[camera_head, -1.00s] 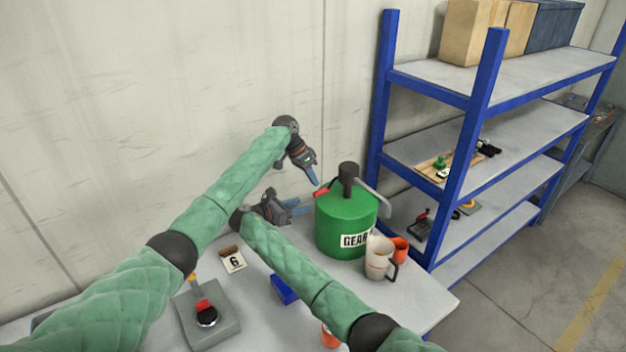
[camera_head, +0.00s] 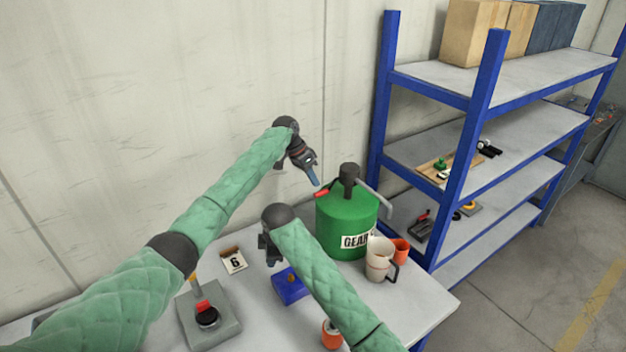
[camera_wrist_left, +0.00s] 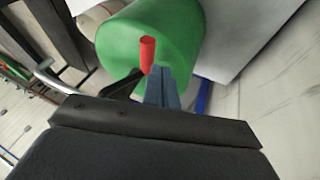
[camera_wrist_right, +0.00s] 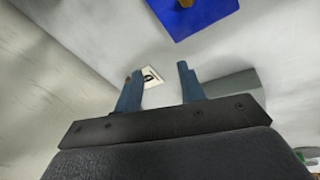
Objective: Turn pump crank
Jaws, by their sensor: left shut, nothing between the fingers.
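The green drum (camera_head: 345,228) labelled "GEAR" stands at the back right of the table, with a black pump head (camera_head: 349,177) and a grey spout on top. The crank's red handle (camera_head: 322,192) sticks out to the left of the pump head. My left gripper (camera_head: 315,181) is at the red handle, fingers pointing down. In the left wrist view, the shut fingers (camera_wrist_left: 162,84) are right beside the red handle (camera_wrist_left: 147,52), not around it; I cannot tell whether they touch. My right gripper (camera_wrist_right: 160,69) is open and empty, left of the drum over the table.
A number 6 card (camera_head: 233,261) and a grey switch box (camera_head: 222,325) are at left. A blue shelf rack (camera_head: 483,100) stands right.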

